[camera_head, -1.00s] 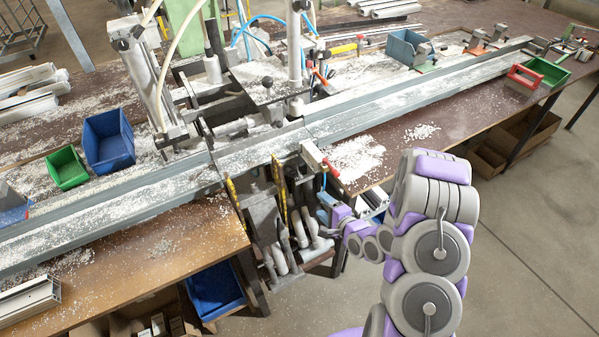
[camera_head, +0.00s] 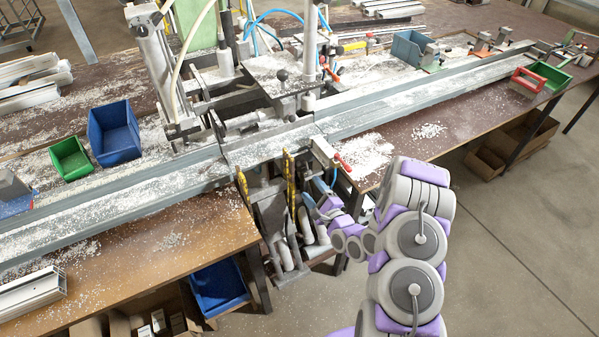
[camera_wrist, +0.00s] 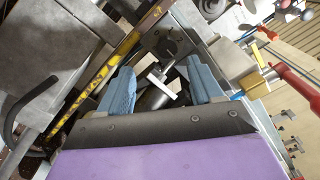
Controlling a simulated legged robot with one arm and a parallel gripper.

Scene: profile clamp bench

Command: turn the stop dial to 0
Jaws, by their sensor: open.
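My gripper (camera_head: 322,206) is low at the front of the clamp machine, right of its yellow strips, in the head view. In the wrist view its two blue fingers (camera_wrist: 166,82) are spread apart. A pale T-shaped bar (camera_wrist: 163,84) on a dark round part shows between and beyond the fingers, with nothing visibly gripped. I cannot tell whether this is the stop dial.
A yellow marked strip (camera_wrist: 108,72) runs left of the fingers. Red-handled clamps (camera_wrist: 292,82) stand to the right. The bench rail (camera_head: 400,108) crosses above, strewn with white chips. A blue bin (camera_head: 218,287) sits below the bench. Open floor (camera_head: 505,230) lies to the right.

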